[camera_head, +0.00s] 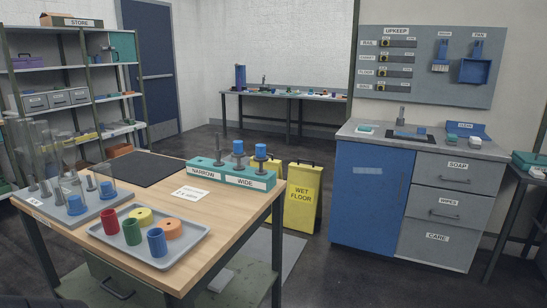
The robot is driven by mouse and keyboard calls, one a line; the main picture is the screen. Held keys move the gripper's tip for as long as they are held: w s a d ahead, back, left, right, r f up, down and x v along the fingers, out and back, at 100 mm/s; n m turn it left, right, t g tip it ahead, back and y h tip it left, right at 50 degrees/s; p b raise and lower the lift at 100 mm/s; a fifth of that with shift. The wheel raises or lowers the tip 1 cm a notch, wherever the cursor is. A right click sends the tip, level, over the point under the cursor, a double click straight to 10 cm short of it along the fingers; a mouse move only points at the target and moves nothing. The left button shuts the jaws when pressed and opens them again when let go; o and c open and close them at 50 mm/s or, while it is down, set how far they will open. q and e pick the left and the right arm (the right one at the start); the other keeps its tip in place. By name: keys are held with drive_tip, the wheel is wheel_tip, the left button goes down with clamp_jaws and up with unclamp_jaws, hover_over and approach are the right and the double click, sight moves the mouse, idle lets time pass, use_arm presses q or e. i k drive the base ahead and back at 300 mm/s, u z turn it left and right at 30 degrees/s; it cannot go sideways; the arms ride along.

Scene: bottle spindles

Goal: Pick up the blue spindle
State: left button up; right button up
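A blue spindle-like cylinder (157,243) stands upright in the grey tray (190,249) at the front of the wooden table. A red one (110,222) and a green one (132,232) stand beside it, with a yellow ring (140,216) and an orange ring (172,228). Other blue pieces sit on the teal stand (228,174) marked NARROW and WIDE and on the grey rack (60,215) at the left. I cannot tell which blue piece the task names. Neither of my grippers is in view.
Tall clear tubes (45,150) stand on the grey rack. A dark mat (145,168) and a white card (190,193) lie on the table. A blue and grey cabinet (370,195) is at the right.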

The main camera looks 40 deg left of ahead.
sight(238, 153)
drive_tip(key=u, duration=0.1)
drive_tip(key=i, duration=1)
drive_tip(key=u, duration=0.55)
